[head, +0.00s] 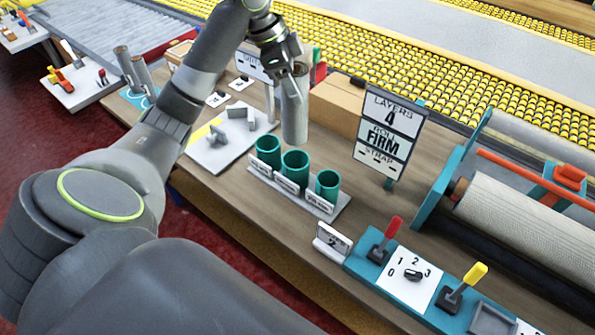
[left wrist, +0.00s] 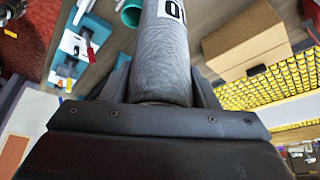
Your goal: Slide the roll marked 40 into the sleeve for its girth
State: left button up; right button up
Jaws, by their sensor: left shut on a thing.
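My left gripper (head: 297,72) is shut on a grey roll (head: 294,118), which hangs upright above the table, just behind the row of sleeves. In the left wrist view the roll (left wrist: 165,60) sits between the fingers; its white label shows a "0", with the rest cut off. Three open teal sleeves stand in a rack: a left one (head: 268,153), a middle one (head: 294,168) and a right one (head: 327,188). The small tags on their front are too small to read. The roll's lower end appears clear of the sleeves. My right gripper is not in view.
Two more grey rolls (head: 124,66) stand at the far left. A sign (head: 390,125) reads LAYERS 4, ROLL FIRM, STRAP. A cardboard box (head: 338,104) stands behind the rack. A teal lever panel (head: 400,285) and a large wound roll (head: 520,220) lie to the right.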

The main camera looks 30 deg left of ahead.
pick_arm(q)
notch_tip(320, 180, down, 13)
jog(key=b, duration=0.3)
jog(key=shift+w+f+b, duration=0.15)
jog(key=shift+f+b, duration=0.05)
jog(key=shift+b, duration=0.1)
jog(key=shift+f, duration=2.4)
jog(key=o, duration=1.4)
jog(key=shift+o, duration=0.2)
jog(key=b, duration=0.1)
send_near(295, 144)
jog(key=shift+w+a+f, duration=0.3)
jog(key=shift+w+a, duration=0.3)
jog(key=shift+w+a+f, duration=0.25)
jog(key=shift+w+a, duration=0.35)
jog(key=shift+f, duration=0.1)
